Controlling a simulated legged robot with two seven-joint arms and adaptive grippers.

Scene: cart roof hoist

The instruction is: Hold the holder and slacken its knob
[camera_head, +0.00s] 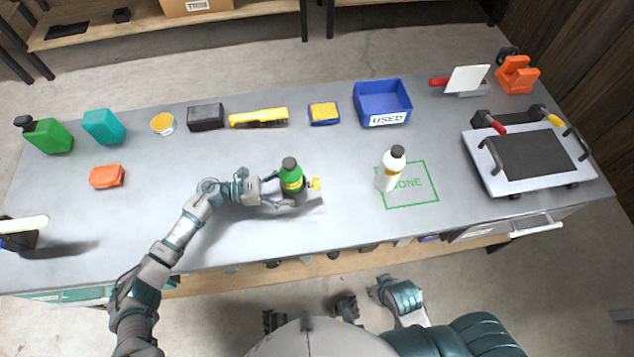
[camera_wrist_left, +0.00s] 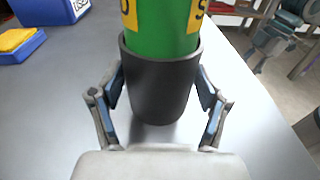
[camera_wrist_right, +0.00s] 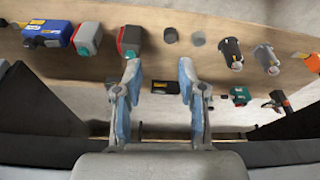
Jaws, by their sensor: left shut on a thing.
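A dark cup-shaped holder (camera_head: 296,198) stands on the workbench with a green bottle (camera_head: 291,176) with a dark cap upright in it. A yellow knob (camera_head: 315,184) sticks out from the holder's right side in the head view. My left gripper (camera_head: 283,200) is shut around the holder from the left. In the left wrist view its two fingers press on both sides of the black holder (camera_wrist_left: 160,85); the knob is hidden there. My right gripper (camera_wrist_right: 161,85) is open and empty, in front of the bench's lower shelf.
A white bottle (camera_head: 388,172) stands at the left edge of the green DONE outline (camera_head: 411,184). A blue USED bin (camera_head: 383,103), sponge (camera_head: 324,113) and yellow brush (camera_head: 258,117) line the back. A press-like device (camera_head: 529,160) sits right. The bench (camera_head: 240,240) is clear in front.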

